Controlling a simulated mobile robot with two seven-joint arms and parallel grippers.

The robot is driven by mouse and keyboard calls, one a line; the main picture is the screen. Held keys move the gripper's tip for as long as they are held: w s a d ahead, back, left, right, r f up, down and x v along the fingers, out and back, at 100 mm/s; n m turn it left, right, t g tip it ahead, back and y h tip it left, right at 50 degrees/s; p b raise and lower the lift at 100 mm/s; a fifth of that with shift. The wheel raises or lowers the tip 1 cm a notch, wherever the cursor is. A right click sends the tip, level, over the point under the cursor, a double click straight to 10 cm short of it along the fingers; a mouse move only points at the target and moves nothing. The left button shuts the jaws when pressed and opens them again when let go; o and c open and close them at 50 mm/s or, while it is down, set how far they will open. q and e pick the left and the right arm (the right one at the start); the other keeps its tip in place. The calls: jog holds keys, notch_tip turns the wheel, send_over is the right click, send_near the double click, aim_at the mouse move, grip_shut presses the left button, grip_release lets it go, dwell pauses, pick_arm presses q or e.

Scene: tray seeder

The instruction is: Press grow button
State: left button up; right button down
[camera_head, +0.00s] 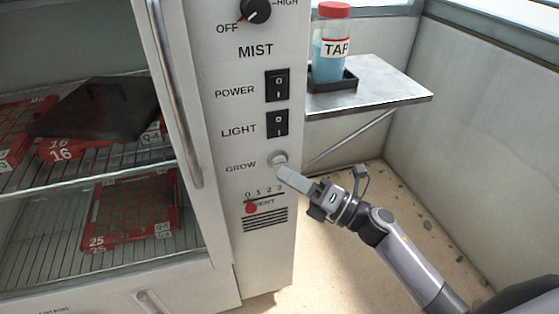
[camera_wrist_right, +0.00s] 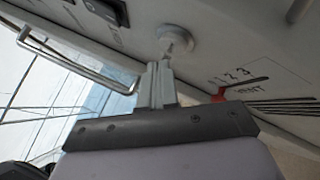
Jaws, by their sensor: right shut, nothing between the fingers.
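The grow button (camera_head: 278,159) is a round pale button on the white control panel, right of the GROW label. My right gripper (camera_head: 281,172) is shut and empty, with its fingertips at the lower edge of the button in the head view. I cannot tell whether the button is pressed in. My left gripper is not in view.
Above the button are the light switch (camera_head: 277,123), power switch (camera_head: 277,85) and mist knob (camera_head: 256,10). The red vent slider (camera_head: 251,208) is below. A cabinet door handle (camera_head: 176,95) stands left. A side shelf (camera_head: 385,88) holds a TAP bottle (camera_head: 331,45).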

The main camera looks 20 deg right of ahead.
jog(key=shift+s+d+p, duration=0.1)
jog(key=shift+s+p, duration=0.5)
jog(key=shift+s, duration=1.9)
jog(key=s+d+f+m+g+h, duration=0.2)
jog(key=s+f+m+h, duration=0.6)
jog(key=m, duration=0.7)
jog(key=s+d+f+m+g+h, duration=0.1)
jog(key=s+d+f+m+h, duration=0.3)
jog(key=f+m, duration=0.8)
jog(key=s+r+m+g+p, duration=0.1)
jog(key=s+r+m+p, duration=0.2)
jog(key=r+p, duration=1.2)
jog(key=shift+s+a+r+m+h+p, duration=0.2)
jog(key=shift+r+m+h+p, duration=0.15)
jog(key=shift+m+p, duration=0.4)
